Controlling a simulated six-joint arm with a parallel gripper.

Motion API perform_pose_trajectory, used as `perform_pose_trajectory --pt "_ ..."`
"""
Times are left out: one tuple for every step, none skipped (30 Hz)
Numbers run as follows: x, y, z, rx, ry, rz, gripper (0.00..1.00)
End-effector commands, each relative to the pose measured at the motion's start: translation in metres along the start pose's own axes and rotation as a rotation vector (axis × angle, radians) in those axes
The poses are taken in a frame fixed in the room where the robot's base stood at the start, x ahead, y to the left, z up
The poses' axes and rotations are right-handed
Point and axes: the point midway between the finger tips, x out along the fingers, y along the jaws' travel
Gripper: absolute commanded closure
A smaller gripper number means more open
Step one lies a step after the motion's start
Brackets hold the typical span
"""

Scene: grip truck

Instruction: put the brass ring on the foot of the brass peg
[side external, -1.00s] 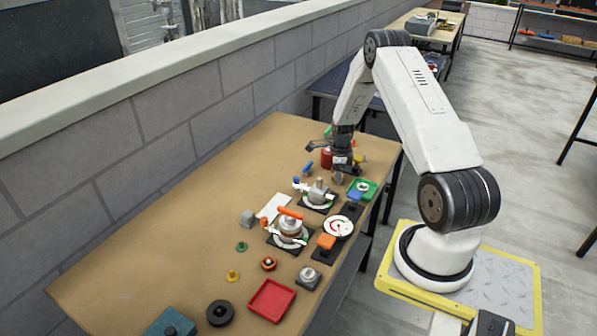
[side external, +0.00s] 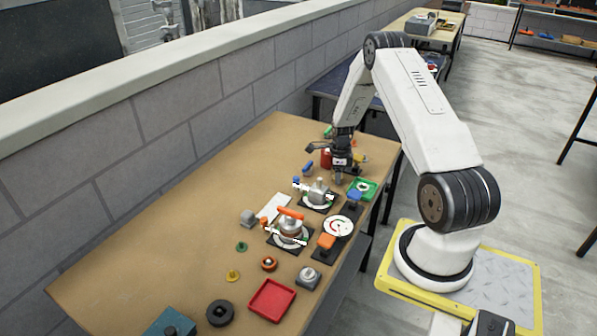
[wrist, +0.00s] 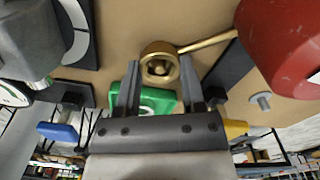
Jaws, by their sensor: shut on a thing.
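In the wrist view, the brass ring (wrist: 153,48) is between the tips of my gripper (wrist: 159,72), which is shut on it. A smaller brass piece shows inside the ring's opening. It may be the peg, but I cannot tell whether the ring is around it or only in line with it. A thin brass rod (wrist: 208,41) runs right from the ring's edge; I cannot tell whether they are joined. In the side view, my gripper (side external: 339,172) points down over the board's far end, near the green tray. The ring cannot be made out there.
The green tray (side external: 369,185) is close to my gripper, and a red cylinder (side external: 326,158) stands just behind it. A gauge fixture (side external: 318,192) stands to the left. Nearer are an orange-handled fixture (side external: 290,228) and a red tray (side external: 271,300). The board's left side is mostly clear.

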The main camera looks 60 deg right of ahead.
Motion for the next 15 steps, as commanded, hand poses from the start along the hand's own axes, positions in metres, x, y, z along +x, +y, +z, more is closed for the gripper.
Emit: perform_pose_trajectory --pt "0.0003 -0.0001 0.0 0.0 0.0 0.0 1.0" --pt "0.0005 -0.0001 0.0 0.0 0.0 0.0 1.0" --pt "0.0008 -0.0001 0.0 0.0 0.0 0.0 1.0" --pt "0.001 -0.0001 0.0 0.0 0.0 0.0 1.0" --pt "0.0013 -0.0001 0.0 0.0 0.0 0.0 1.0" --pt "0.0016 -0.0002 0.0001 0.0 0.0 0.0 1.0" --pt "0.0019 -0.0002 0.0 0.0 0.0 0.0 1.0" --pt "0.0021 -0.0002 0.0001 0.0 0.0 0.0 1.0" --pt "0.0024 -0.0002 0.0001 0.0 0.0 0.0 1.0" --pt "0.0027 -0.0002 0.0001 0.0 0.0 0.0 1.0" --pt "0.0029 -0.0002 0.0001 0.0 0.0 0.0 1.0" --pt "0.0032 -0.0002 0.0001 0.0 0.0 0.0 1.0" --pt "0.0035 -0.0003 0.0001 0.0 0.0 -0.001 1.0" --pt "0.0037 -0.0003 0.0001 0.0 0.0 -0.001 1.0" --pt "0.004 -0.0003 0.0001 0.0 0.0 -0.001 1.0"
